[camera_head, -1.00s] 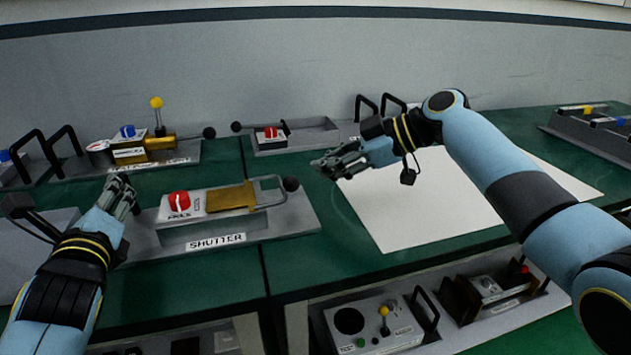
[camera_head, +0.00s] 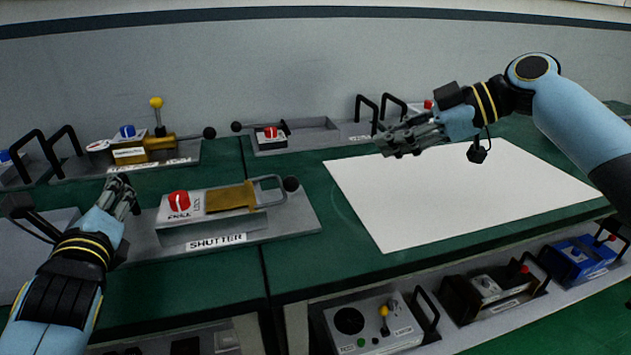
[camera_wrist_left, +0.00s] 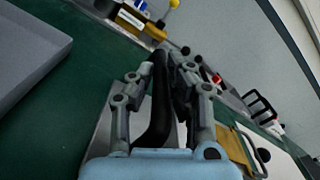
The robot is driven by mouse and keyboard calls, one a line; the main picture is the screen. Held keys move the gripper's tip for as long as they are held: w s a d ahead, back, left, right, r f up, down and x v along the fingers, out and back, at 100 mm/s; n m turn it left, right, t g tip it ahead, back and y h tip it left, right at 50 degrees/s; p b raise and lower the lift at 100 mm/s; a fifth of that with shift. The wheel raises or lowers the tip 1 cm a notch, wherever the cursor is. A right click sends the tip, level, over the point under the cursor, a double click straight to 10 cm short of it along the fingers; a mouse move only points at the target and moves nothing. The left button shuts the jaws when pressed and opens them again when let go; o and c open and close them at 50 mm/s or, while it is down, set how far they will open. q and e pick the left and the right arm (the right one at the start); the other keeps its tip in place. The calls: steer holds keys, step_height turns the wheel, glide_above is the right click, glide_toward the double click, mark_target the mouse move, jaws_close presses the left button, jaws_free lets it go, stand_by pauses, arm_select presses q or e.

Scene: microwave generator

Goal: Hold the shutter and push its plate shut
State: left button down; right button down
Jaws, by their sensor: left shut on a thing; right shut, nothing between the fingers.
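The shutter (camera_head: 285,222) is a grey base on the green bench, with a "SHUTTER" label on its front. It carries a red knob (camera_head: 179,201), a brass plate (camera_head: 230,197) and a wire loop ending in a black ball (camera_head: 290,184) at its right. My left gripper (camera_head: 121,190) is at the shutter's left end. In the left wrist view my left gripper (camera_wrist_left: 160,85) is shut on a black handle (camera_wrist_left: 160,110); its fingers hide part of it. The brass plate also shows there (camera_wrist_left: 238,150). My right gripper (camera_head: 385,140) is shut and empty, above the white sheet, apart from the shutter.
A white sheet (camera_head: 450,195) lies right of the shutter. Behind stand a brass device with a yellow-ball lever (camera_head: 156,103) and a grey unit with a red knob (camera_head: 270,133). Black handles (camera_head: 366,107) rise at the back. Several devices sit on a lower shelf (camera_head: 375,325).

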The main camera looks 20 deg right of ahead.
arm_select(q)
steer(key=c, duration=1.2)
jaws_free()
steer(key=shift+f, duration=0.5)
steer(key=shift+r, duration=0.2)
steer(key=shift+r, duration=0.1)
steer(key=shift+w+r+p, duration=0.1)
steer(key=shift+r+p, duration=0.35)
steer(key=shift+p, duration=0.05)
steer(key=shift+r+p, duration=2.05)
steer(key=shift+r, duration=0.1)
